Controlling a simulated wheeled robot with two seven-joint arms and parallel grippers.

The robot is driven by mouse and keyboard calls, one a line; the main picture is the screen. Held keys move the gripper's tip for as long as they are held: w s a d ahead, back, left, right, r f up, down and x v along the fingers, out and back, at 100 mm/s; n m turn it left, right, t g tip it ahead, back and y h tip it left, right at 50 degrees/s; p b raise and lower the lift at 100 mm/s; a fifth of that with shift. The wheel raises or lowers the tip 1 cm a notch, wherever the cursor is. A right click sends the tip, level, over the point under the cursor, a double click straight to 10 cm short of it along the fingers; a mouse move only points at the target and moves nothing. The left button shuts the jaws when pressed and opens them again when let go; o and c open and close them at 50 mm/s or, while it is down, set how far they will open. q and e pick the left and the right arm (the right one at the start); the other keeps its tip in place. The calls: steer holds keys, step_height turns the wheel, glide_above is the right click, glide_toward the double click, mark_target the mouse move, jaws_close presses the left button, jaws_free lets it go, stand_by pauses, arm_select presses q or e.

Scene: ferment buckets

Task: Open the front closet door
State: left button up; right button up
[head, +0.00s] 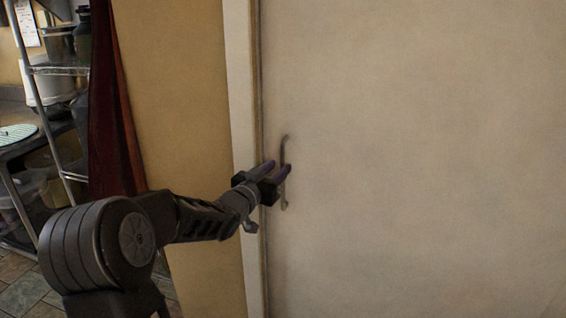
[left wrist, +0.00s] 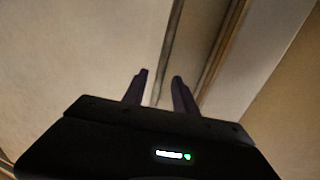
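The closet door (head: 420,150) is a large pale panel filling the right of the head view, and it looks closed against its frame. Its handle (head: 284,150) is a thin vertical metal bar near the door's left edge. My left gripper (head: 277,169) is at the handle's mid-height, its two purple fingers apart and overlapping the handle in the picture. I cannot tell whether they touch it. My right gripper is not in view.
The pale door frame (head: 240,120) and a yellow wall (head: 180,100) stand left of the door. A dark red curtain (head: 108,120) hangs further left. A metal shelf rack (head: 60,70) with pots and containers is at the far left, over a tiled floor (head: 25,292).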

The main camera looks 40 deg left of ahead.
mark_target(282, 165)
arm_select(q)
steer(key=shift+w+a, duration=0.15)
steer(key=shift+w, duration=0.8)
steer(key=shift+w+a, duration=0.15)
steer(key=shift+w, duration=0.75)
jaws_close()
